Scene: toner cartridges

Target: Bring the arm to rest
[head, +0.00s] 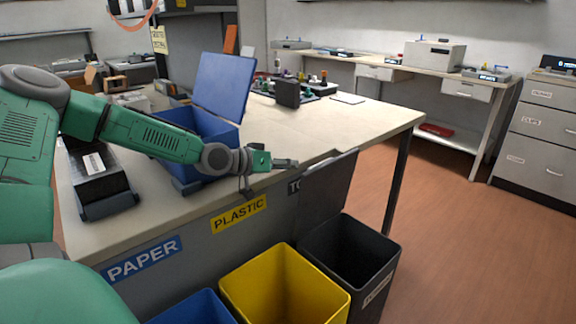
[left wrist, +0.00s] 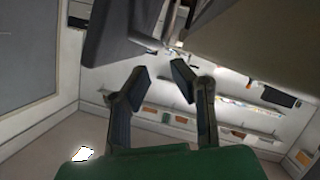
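My left arm (head: 150,135) is green and grey. It reaches in from the left, over the near part of the workbench (head: 345,118). My left gripper (head: 268,176) is near the bench's front edge, in front of the blue box (head: 213,127) and above the yellow bin. In the left wrist view the two dark fingers of the left gripper (left wrist: 161,76) stand apart with a gap between their tips. Nothing is held between them. My right gripper is not in view.
A black device (head: 95,180) with a white label lies at the bench's left. Below the front edge stand a blue bin (head: 195,308), a yellow bin (head: 285,285) and a dark bin (head: 350,262) with its lid raised. Open floor (head: 480,240) lies to the right.

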